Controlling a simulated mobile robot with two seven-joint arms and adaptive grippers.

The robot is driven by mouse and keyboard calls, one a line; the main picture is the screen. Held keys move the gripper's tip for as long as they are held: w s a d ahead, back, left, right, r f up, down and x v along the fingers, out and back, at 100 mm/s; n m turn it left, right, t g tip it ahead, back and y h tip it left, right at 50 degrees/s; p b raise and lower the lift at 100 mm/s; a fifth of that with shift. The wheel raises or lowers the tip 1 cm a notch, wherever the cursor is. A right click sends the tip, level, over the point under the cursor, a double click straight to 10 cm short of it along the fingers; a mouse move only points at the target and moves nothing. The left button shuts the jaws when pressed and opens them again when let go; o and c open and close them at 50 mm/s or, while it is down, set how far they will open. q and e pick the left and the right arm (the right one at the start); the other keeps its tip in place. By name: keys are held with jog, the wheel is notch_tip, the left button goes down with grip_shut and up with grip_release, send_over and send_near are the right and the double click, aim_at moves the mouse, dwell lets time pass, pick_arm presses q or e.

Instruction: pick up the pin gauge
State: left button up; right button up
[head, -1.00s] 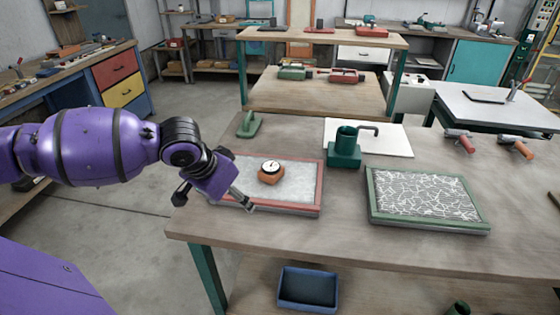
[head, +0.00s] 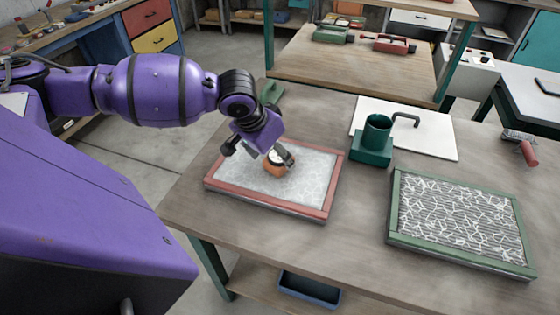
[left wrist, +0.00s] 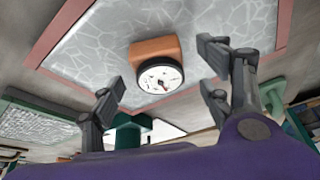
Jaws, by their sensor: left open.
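The pin gauge (head: 276,168) has an orange body and a round white dial. It sits on the pale fibre-patterned sheet in the red-framed tray (head: 327,198). My left gripper (head: 280,156) is open over the gauge and hides part of it in the head view. In the left wrist view the gauge (left wrist: 154,62) lies between the spread fingers of my left gripper (left wrist: 165,80), with its dial facing the camera. Gaps show between the gauge and the fingers. My right gripper is not in view.
A green-framed tray (head: 398,214) stands at the right of the table. A green cup-like holder (head: 372,150) and a white board (head: 432,140) are behind. A green handled tool (head: 270,92) lies near the far left edge. Bare tabletop separates the trays.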

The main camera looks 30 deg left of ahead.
aim_at(277, 156)
pick_arm(q)
jog(key=x, duration=0.3)
jog(key=shift+w+d+f, duration=0.1)
jog(key=shift+w+f, duration=0.1)
jog(key=shift+w, duration=0.05)
jog(key=c, duration=1.6)
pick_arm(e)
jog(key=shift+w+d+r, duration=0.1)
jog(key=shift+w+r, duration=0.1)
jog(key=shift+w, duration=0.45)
